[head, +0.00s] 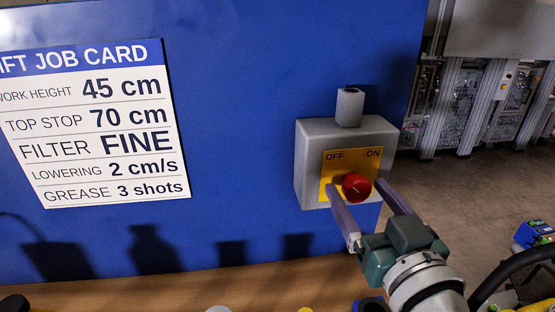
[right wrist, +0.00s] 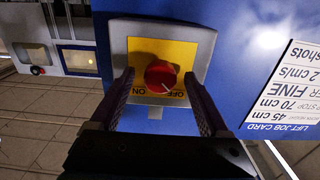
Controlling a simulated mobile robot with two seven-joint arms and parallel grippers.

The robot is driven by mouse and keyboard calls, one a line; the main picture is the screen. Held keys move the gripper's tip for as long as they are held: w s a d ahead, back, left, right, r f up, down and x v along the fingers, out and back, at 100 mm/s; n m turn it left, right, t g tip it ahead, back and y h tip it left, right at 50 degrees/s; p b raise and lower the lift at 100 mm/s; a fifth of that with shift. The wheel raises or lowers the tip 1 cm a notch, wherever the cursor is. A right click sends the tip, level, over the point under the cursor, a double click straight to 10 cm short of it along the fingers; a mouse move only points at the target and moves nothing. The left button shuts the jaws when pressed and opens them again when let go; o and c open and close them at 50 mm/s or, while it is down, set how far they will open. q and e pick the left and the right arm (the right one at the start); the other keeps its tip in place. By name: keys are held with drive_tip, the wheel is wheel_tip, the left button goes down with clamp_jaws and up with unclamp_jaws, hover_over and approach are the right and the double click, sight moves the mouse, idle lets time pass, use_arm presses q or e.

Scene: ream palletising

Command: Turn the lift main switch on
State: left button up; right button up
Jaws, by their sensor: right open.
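The lift main switch is a grey box (head: 308,165) on the blue panel, with a yellow plate (head: 334,161) marked OFF at left and ON at right. Its red round knob (head: 356,187) also shows in the right wrist view (right wrist: 160,73), where the labels are upside down. There, a light line on the knob points toward the OFF label. My right gripper (head: 359,186) is open, with one finger on each side of the knob. In the right wrist view the fingers (right wrist: 159,76) stand apart from the knob, with gaps on both sides. My left gripper is not in view.
A job card (head: 100,125) is on the blue panel (head: 245,85) at left. A brown surface (head: 230,287) runs below the panel. Open floor and racks (head: 470,105) lie to the right.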

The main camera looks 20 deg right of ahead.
clamp_jaws()
idle(0.8)
